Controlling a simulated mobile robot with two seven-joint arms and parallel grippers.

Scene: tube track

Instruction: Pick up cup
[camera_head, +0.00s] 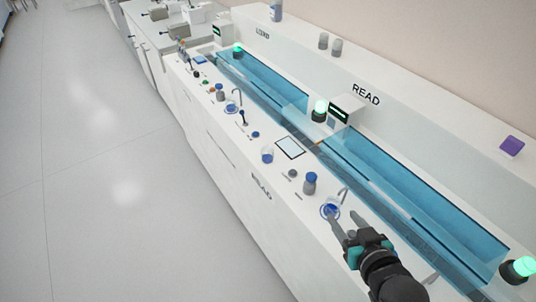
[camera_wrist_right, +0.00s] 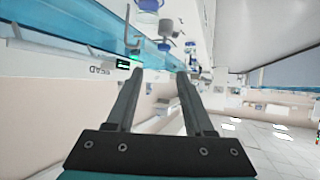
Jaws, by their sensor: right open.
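A small clear cup with blue in it (camera_head: 329,210) stands on the white counter beside a thin curved tap, just ahead of my right gripper (camera_head: 346,217). The right gripper's fingers are apart and empty, with one fingertip overlapping the cup's near edge in the head view; I cannot tell whether they touch. In the right wrist view, where the scene looks upside down, the two fingers (camera_wrist_right: 160,74) are spread. A clear vessel with blue (camera_wrist_right: 148,8), which looks like the cup, is partly cut off at the top edge, beyond the fingertips. My left gripper is not in view.
Another blue-and-clear vessel (camera_head: 267,155) is farther along, near a white tablet (camera_head: 290,148). The curved tap (camera_head: 343,195) and long blue trough (camera_head: 385,180) border the cup. The floor at left is clear.

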